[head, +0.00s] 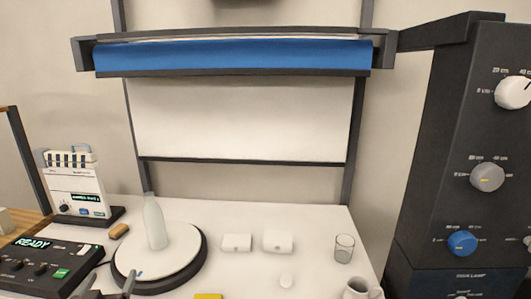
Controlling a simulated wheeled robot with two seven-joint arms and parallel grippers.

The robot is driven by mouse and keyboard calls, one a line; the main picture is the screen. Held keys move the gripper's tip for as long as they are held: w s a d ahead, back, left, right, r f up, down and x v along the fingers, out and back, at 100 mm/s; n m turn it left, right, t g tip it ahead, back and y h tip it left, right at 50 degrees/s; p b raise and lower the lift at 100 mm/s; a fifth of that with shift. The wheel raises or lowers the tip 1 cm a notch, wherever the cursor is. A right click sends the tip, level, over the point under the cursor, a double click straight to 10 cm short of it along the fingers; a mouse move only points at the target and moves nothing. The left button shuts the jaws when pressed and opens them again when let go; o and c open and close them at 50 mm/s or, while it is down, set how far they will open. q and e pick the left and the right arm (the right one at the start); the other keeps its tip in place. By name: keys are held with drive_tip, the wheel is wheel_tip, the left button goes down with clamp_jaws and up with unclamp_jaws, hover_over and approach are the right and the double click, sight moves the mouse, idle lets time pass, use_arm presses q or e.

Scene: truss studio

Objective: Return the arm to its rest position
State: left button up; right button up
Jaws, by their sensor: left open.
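My left gripper (110,287) shows at the bottom edge of the head view, left of centre. Its two dark fingertips are apart, and nothing shows between them. They are in front of the near rim of the round white turntable (182,262), as seen from the head. I cannot tell how high they are above the table. The rest of the left arm is below the frame. My right gripper and right arm are not in view.
A pale bottle (154,222) stands upright on the turntable. A black control box (45,268) reading READY is at left. Two white blocks (237,242), a glass (344,248) and a mug (358,289) stand at right. A tall dark panel (470,160) with knobs fills the right side.

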use_arm(q)
drive_tip(key=s+d+f+m+g+h, duration=0.2)
drive_tip(key=s+d+f+g, duration=0.4)
drive_tip(key=f, duration=0.3)
drive_tip(key=s+d+f+m+g+h, duration=0.1)
drive_tip(key=s+d+f+g+h, duration=0.15)
drive_tip(key=s+d+f, duration=0.5)
drive_tip(key=s+d+f+m+g, duration=0.1)
drive_tip(key=s+d+f+g, duration=0.15)
drive_tip(key=s, duration=0.25)
drive_tip(key=s+d+f+m+g, duration=0.1)
drive_tip(key=s+f+g, duration=0.2)
drive_tip(key=s+f, duration=0.15)
wheel_tip(320, 180, down, 23)
drive_tip(key=s, duration=0.1)
drive_tip(key=s+a+f+g, duration=0.2)
drive_tip(key=s+a+f, duration=0.1)
drive_tip(key=s+f, duration=1.4)
drive_tip(key=shift+f+m, duration=0.3)
